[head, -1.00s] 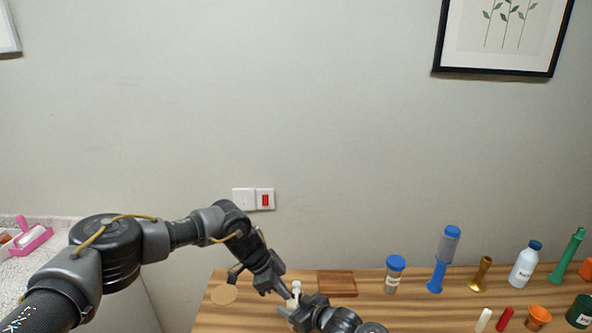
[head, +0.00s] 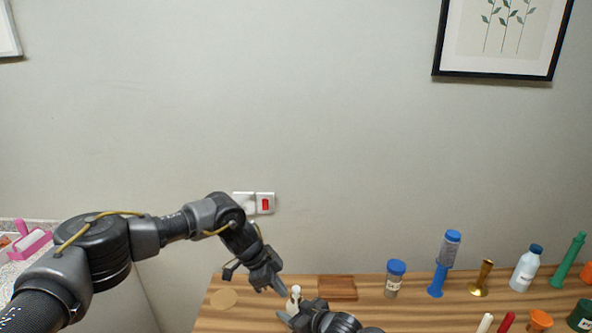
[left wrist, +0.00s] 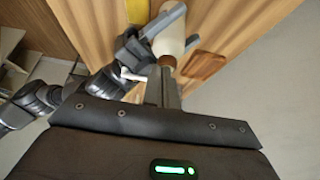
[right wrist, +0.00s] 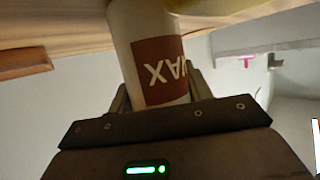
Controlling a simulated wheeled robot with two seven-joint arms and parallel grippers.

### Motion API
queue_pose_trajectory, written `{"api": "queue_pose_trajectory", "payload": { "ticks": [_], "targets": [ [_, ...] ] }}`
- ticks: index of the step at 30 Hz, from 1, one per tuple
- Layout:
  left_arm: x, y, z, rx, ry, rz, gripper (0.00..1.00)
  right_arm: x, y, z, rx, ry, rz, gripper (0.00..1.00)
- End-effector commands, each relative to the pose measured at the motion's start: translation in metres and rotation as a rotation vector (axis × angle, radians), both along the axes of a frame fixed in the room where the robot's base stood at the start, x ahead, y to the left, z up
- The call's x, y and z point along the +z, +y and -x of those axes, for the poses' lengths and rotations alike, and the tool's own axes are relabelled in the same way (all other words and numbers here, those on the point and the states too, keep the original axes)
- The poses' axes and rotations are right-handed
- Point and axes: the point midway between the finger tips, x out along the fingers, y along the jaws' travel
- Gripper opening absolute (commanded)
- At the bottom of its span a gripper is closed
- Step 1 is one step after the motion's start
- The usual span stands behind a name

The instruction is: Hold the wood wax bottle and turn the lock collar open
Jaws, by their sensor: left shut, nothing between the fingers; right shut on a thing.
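The wood wax bottle (right wrist: 148,30) is cream-white with a brown label reading WAX, which appears inverted in the right wrist view. In the head view its white top (head: 296,290) rises above the right gripper (head: 294,309). My right gripper is shut on the bottle; its fingers flank the label in the right wrist view. My left gripper (head: 281,290) is shut and empty, with its tips just left of the bottle's top. The left wrist view shows the bottle (left wrist: 171,36) just beyond the left fingers (left wrist: 163,88).
A brown wooden block (head: 337,287) lies behind the bottle on the striped wooden table (head: 240,318). A blue-capped jar (head: 394,279), a blue stand (head: 437,280) and several other items stand at right.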

Motion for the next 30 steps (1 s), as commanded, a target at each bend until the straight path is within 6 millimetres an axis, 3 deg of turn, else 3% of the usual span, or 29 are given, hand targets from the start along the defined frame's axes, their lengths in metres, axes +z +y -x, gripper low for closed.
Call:
{"api": "queue_pose_trajectory", "payload": {
  "ticks": [7, 19, 20, 21, 25, 30],
  "targets": [
    [0.025, 0.0, 0.0, 0.001, 0.0, 0.001, 0.0, 0.0, -0.001, 0.0, -0.001, 0.0, 0.0, 0.22],
    [0.028, 0.0, 0.0, 0.002, 0.001, -0.001, 0.0, 0.0, -0.001, 0.0, -0.002, 0.0, 0.001, 0.22],
    [0.028, 0.0, 0.0, 0.002, 0.001, 0.0, 0.0, 0.0, -0.001, 0.0, -0.002, 0.0, 0.001, 0.51],
    [0.028, 0.0, 0.0, 0.002, 0.001, 0.0, 0.0, 0.0, -0.001, 0.0, -0.002, 0.0, 0.001, 0.56],
    [0.028, 0.0, 0.0, 0.002, 0.001, -0.001, 0.0, 0.0, -0.001, 0.0, -0.002, 0.0, 0.001, 0.73],
    [0.028, 0.0, 0.0, 0.002, 0.001, -0.001, 0.0, 0.0, -0.001, 0.0, -0.002, 0.0, 0.001, 0.75]
  ]
}}
